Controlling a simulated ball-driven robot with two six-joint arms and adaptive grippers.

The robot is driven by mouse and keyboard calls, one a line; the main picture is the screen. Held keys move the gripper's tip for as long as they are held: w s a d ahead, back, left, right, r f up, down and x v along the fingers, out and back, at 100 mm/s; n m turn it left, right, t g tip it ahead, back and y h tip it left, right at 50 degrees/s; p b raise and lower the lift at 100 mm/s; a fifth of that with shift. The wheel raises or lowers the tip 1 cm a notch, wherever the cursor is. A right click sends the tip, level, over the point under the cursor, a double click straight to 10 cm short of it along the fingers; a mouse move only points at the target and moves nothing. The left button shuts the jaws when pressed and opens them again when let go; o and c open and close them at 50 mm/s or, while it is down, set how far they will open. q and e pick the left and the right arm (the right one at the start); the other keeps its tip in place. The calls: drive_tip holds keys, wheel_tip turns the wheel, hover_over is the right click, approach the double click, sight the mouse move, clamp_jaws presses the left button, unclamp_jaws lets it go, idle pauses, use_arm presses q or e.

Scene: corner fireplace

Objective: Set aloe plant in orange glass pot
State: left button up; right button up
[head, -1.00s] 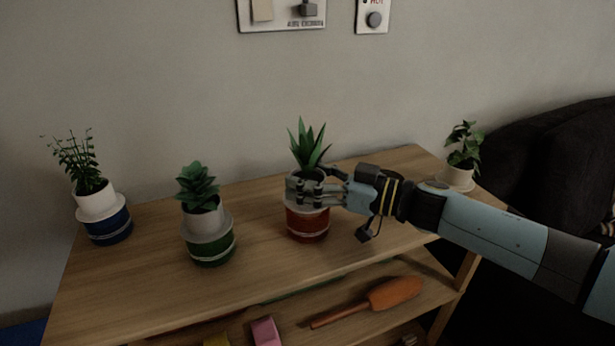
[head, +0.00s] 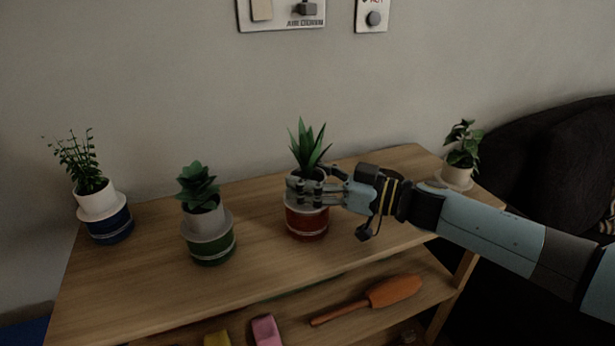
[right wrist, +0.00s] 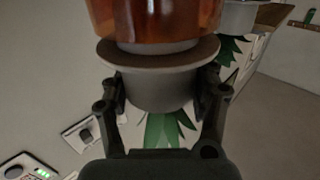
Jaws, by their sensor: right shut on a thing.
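The aloe plant (head: 308,146), with spiky green leaves, stands upright at the orange glass pot (head: 306,222) in the middle of the tabletop. My right gripper (head: 305,186) reaches in from the right and is shut on the plant's grey inner pot, whose upper part it mostly hides in the head view. In the right wrist view, which looks upside down, the grey pot (right wrist: 158,90) sits between the fingers. Its rim is against the orange glass pot (right wrist: 150,22), and green leaves (right wrist: 165,130) show beyond. My left gripper is not in view.
A plant in a blue pot (head: 110,225) and a succulent in a green pot (head: 209,246) stand to the left. A trailing plant in a pale pot (head: 456,178) is at the right.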

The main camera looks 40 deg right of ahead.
drive_tip(key=shift+f+b, duration=0.35)
drive_tip(key=shift+f, duration=0.2)
idle(0.4)
drive_tip(key=o, duration=1)
drive_tip(key=shift+f, duration=0.1)
drive_tip(key=v, duration=1.2)
drive_tip(key=shift+w, duration=0.1)
